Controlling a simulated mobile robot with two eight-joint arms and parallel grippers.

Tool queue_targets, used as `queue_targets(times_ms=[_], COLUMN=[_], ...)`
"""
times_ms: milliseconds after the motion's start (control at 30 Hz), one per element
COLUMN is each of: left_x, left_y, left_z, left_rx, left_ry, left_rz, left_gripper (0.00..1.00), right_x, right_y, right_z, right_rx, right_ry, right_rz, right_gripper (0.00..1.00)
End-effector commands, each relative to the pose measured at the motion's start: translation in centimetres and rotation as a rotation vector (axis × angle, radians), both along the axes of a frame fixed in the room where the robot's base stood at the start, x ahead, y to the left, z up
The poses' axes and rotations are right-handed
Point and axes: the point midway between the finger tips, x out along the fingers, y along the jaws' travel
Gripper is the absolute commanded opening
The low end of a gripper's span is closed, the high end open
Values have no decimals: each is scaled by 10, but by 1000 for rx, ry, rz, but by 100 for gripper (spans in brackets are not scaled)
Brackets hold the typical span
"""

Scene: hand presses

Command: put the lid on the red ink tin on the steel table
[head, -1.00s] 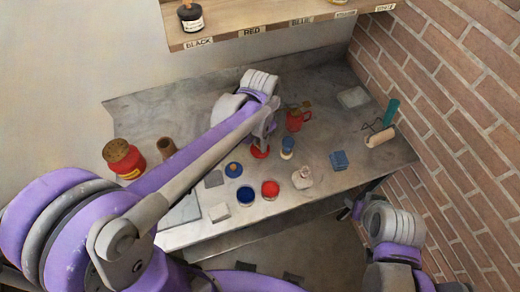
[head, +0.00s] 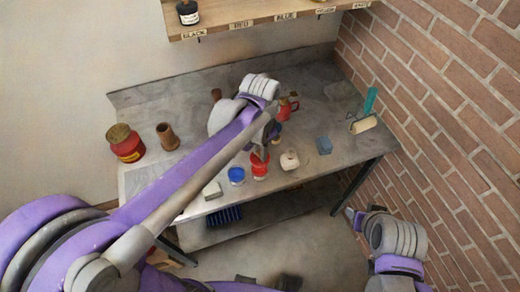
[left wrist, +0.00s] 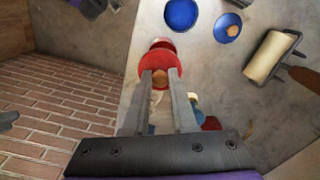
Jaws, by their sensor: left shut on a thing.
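The red ink tin (head: 260,171) stands near the front edge of the steel table (head: 310,178). My left gripper (head: 263,153) is over it, shut on the wooden knob of a red lid (left wrist: 149,63). In the left wrist view the fingertips (left wrist: 160,76) pinch the knob, and the lid hides most of the red tin (left wrist: 163,43) beyond it. The lid looks roughly level and slightly offset from the tin; I cannot tell whether they touch. My right gripper (head: 350,213) is off the table's front right, its jaws too small to read.
A blue tin (head: 237,175) stands just left of the red one, a pale lump (head: 290,160) just right.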

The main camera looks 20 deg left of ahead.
Motion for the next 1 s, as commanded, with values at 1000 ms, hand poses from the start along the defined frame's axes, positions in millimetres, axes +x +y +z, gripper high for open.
queue_targets(times_ms=[1000], left_x=[1], left_y=[0], left_z=[-63], left_rx=[0], left_ry=[0], left_rz=[0], left_gripper=[0], right_x=[-20], right_y=[0], right_z=[-47], right_rx=[0], right_ry=[40], right_rz=[0], right_gripper=[50])
